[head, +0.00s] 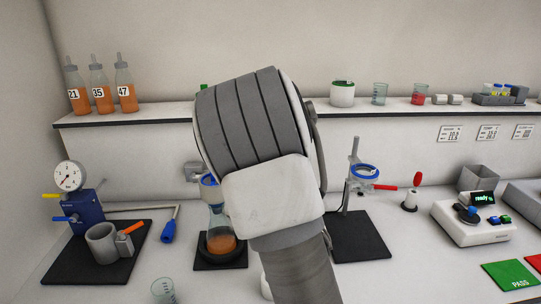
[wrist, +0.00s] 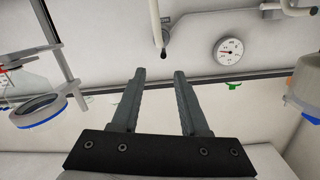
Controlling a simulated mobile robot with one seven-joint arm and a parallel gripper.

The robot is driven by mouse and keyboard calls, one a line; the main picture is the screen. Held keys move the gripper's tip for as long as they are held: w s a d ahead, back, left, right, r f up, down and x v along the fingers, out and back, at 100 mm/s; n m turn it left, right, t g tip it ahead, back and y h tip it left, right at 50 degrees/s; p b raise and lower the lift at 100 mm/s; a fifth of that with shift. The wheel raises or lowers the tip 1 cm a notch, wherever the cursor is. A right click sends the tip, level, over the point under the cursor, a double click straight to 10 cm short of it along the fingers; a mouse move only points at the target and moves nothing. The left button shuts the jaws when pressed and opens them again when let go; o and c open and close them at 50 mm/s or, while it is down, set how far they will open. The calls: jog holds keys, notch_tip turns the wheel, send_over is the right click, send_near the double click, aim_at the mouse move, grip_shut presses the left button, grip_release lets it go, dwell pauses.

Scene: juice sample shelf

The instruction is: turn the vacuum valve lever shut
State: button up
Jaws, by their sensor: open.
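No lever is clearly marked as the vacuum valve lever. In the head view, a blue block (head: 85,213) with a round gauge (head: 69,176) at the left carries a yellow lever (head: 50,195) and a blue lever (head: 64,219). In the wrist view, a round dial gauge (wrist: 229,51) hangs on the wall beyond the fingers, with a small green part (wrist: 234,86) below it; I cannot tell whether that is a lever. My gripper (wrist: 160,72) is open and empty, touching nothing visible. My arm hides it in the head view, with the middle of the bench.
A flask of orange liquid (head: 221,238) stands beside my arm. A stand with a blue ring (head: 364,171) is to the right. Bottles (head: 102,94) stand on the shelf (head: 150,116). In the wrist view, a blue-rimmed ring (wrist: 38,110) is left, and a pale tube (wrist: 156,28) hangs ahead.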

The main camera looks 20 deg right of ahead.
jog(key=shift+n+t, duration=0.3)
jog(key=shift+t, duration=0.2)
jog(key=p+x, duration=0.2)
jog(key=x, duration=1.5)
jog(key=shift+w+r, duration=0.15)
jog(key=shift+w, duration=0.2)
grip_shut()
dwell(0.5)
